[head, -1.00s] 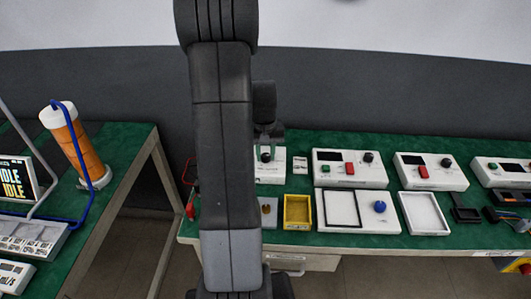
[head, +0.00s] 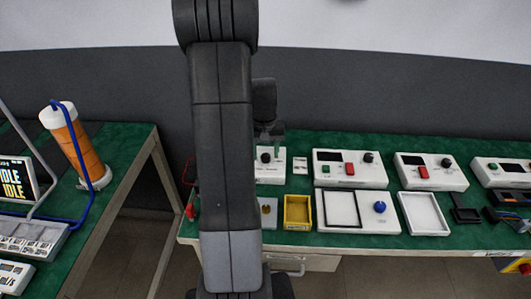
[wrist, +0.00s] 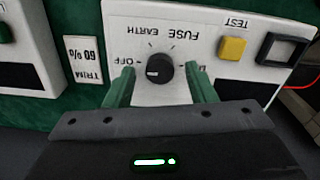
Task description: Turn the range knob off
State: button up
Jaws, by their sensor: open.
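The range knob (wrist: 160,72) is a round black knob on a white tester panel (wrist: 205,45), between upside-down labels in the wrist view. OFF is at its left, EARTH and FUSE are above it, and a partly hidden label is at its right. A short white mark on the knob points left, roughly to the OFF side. My gripper (wrist: 160,68) is open, its green fingers on either side of the knob with gaps. In the head view the knob (head: 265,157) shows just below my gripper (head: 269,133); my arm hides part of the tester.
In the wrist view a yellow TEST button (wrist: 232,48) and a black square frame (wrist: 283,49) are right of the knob. A small label plate (wrist: 84,60) lies left. In the head view, other white instruments (head: 350,170) and a yellow tray (head: 297,212) stand on the green bench.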

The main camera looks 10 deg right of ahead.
aim_at(264, 155)
notch_tip(264, 155, up, 13)
jog(key=shift+a, duration=0.2)
dwell(0.4)
jog(key=f, duration=1.3)
jog(key=shift+d+f, duration=0.2)
jog(key=shift+f, duration=0.2)
